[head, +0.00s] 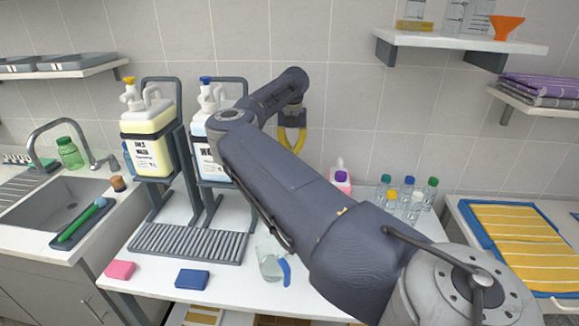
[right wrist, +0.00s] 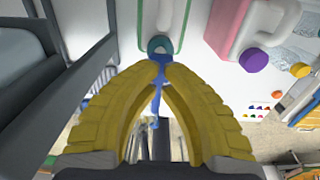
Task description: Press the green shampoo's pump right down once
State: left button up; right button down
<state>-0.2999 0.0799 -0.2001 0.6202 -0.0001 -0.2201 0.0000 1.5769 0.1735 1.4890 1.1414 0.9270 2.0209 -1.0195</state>
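A bottle with green edges (right wrist: 183,22), seen from above in the right wrist view, has a teal collar (right wrist: 160,44) and a blue pump head with spout (right wrist: 157,57). It appears to be the green shampoo; in the head view my arm hides it. My right gripper (right wrist: 161,74) has its yellow fingertips together at the blue pump head, partly covering it. Whether they touch or press it I cannot tell. In the head view the right gripper (head: 292,148) hangs fingers-down near the wall, right of the racked jugs. My left gripper is out of view.
A yellow-pump jug (head: 150,140) and a blue-pump jug (head: 198,125) stand in a dark rack close on the left. A pink jug with a purple cap (head: 341,180) stands close on the right. Several small capped bottles (head: 408,200) are farther right. A clear pitcher (head: 268,258) stands in front.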

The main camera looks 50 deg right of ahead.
jog(key=shift+f, duration=2.75)
jog(key=shift+r, duration=3.4)
jog(key=shift+r, duration=0.1)
jog(key=shift+r, duration=2.9)
